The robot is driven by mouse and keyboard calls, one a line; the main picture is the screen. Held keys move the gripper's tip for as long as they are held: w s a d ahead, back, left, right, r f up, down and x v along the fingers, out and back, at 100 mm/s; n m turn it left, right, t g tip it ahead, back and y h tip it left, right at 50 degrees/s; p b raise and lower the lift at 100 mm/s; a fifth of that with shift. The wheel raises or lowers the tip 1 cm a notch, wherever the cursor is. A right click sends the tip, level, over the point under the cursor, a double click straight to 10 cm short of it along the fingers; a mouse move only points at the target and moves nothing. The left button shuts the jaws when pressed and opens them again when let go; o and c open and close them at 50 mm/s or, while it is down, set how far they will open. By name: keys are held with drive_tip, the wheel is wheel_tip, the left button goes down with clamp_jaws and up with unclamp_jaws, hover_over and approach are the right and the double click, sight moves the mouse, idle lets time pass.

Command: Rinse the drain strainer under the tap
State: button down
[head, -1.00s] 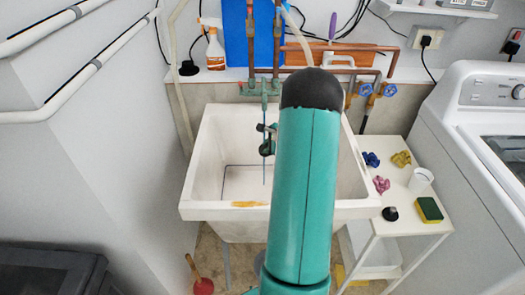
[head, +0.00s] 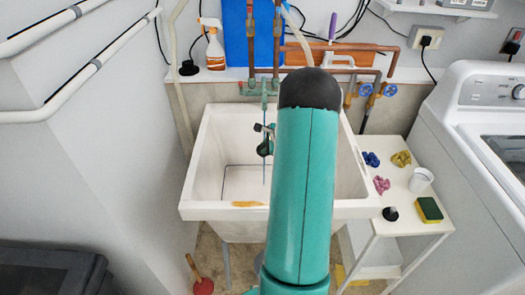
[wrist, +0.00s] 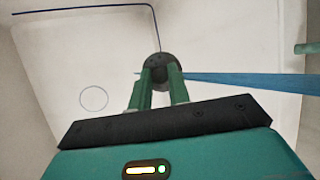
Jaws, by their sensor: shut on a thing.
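The drain strainer (wrist: 160,60) is a small dark, round piece with small holes, seen in the wrist view between the tips of my gripper (wrist: 160,80). My gripper is shut on it. In the head view the strainer (head: 264,149) shows as a dark spot inside the white sink (head: 200,160), left of my arm, which hides most of the gripper. The green tap (head: 262,92) is above the sink's back. A thin blue stream (head: 264,175) falls from it. In the wrist view the stream (wrist: 250,82) reaches the strainer's edge; I cannot tell how much it wets it.
A thin ring (wrist: 94,98) shows on the basin floor. A white side table (head: 408,205) at right holds a sponge (head: 429,209), a cup (head: 420,181) and coloured cloths. A washing machine (head: 470,170) stands farther right.

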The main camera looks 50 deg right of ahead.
drive_tip(key=shift+s+d, duration=0.3)
drive_tip(key=s+a, duration=0.5)
drive_tip(key=shift+s+a, duration=0.35)
idle(0.6)
idle(0.4)
idle(0.8)
drive_tip(key=s+a+r, duration=0.3)
drive_tip(key=r, duration=0.1)
drive_tip(key=shift+s+a, duration=0.25)
idle(0.3)
